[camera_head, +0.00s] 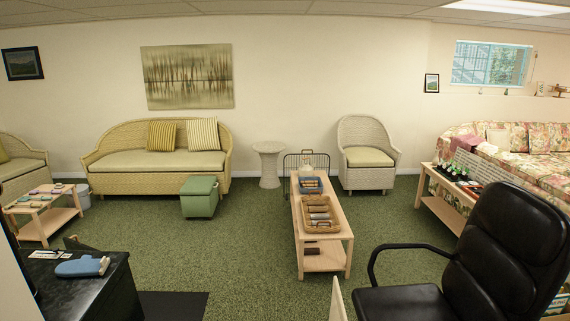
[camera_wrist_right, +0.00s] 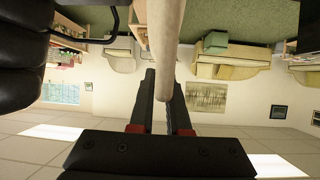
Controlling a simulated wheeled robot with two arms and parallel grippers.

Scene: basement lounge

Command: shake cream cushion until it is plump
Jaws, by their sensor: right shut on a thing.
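The cream cushion (camera_wrist_right: 163,40) shows edge-on in the right wrist view, as a narrow pale strip running up from between the fingers to the top edge. My right gripper (camera_wrist_right: 164,85) is shut on it, one dark finger on each side. Its broad faces are turned away, so I cannot tell how plump it is. In the head view a pale sliver (camera_head: 338,302) shows at the bottom, left of the black chair; it may be the cushion's edge. My left gripper is not in view.
A black office chair (camera_head: 510,245) stands close at the right. A dark cabinet (camera_head: 105,292) with a blue oven mitt (camera_head: 82,266) is at the lower left. A long wooden table (camera_head: 341,222) with trays stands ahead. Green carpet (camera_head: 235,262) is clear left of it.

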